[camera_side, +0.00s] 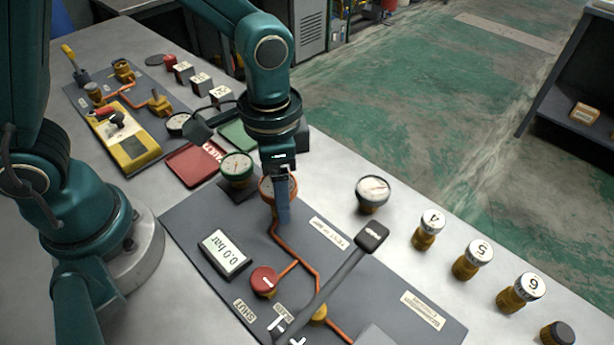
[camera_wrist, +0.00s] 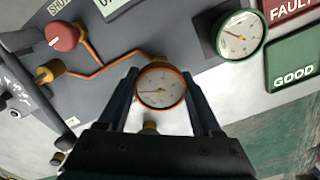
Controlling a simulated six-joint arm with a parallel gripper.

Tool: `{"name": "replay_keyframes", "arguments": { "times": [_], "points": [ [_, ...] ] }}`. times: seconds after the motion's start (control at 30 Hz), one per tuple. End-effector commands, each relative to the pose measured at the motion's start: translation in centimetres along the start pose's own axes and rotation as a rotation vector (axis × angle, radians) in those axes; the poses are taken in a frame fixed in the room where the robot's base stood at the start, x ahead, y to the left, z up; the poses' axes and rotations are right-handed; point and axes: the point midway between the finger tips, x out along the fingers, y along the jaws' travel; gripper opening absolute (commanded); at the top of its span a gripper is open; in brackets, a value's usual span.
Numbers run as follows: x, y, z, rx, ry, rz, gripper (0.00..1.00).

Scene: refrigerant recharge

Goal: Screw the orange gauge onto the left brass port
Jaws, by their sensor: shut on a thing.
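The orange gauge (camera_side: 266,188) has an orange rim and a pale dial; it also shows in the wrist view (camera_wrist: 161,88). My gripper (camera_side: 281,205) is shut on it, with one finger on each side of the gauge in the wrist view (camera_wrist: 163,100). The gauge is over the upper end of the copper pipe on the grey panel. A bit of brass (camera_wrist: 157,59) shows at that pipe end, mostly hidden by the gauge. I cannot tell whether the gauge is seated there. Another brass port (camera_side: 319,313) sits lower on the panel, beside the lever.
A long black-handled lever (camera_side: 372,236) rises over the panel (camera_side: 205,275). A red knob (camera_side: 264,281) and a 0.0 bar display (camera_side: 224,252) are on it. A green gauge (camera_side: 237,168) stands close left, another gauge (camera_side: 372,192) to the right. Numbered brass parts (camera_side: 466,262) line the right.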

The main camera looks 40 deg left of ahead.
Motion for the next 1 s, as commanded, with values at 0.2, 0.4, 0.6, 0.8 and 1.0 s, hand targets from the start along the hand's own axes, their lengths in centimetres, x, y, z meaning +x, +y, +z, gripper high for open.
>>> {"name": "replay_keyframes", "arguments": {
  "times": [0.2,0.4,0.6,0.8,1.0],
  "points": [
    [0.1,0.02,-0.03,0.001,0.001,0.0,0.13],
    [0.13,0.05,-0.02,0.144,0.0,0.0,0.13],
    [0.16,0.06,-0.01,0.296,0.0,0.0,0.13],
    [0.17,0.06,0.0,0.302,-0.001,0.001,0.13],
    [0.18,0.07,0.02,0.397,-0.002,0.001,0.13]
  ]
}}
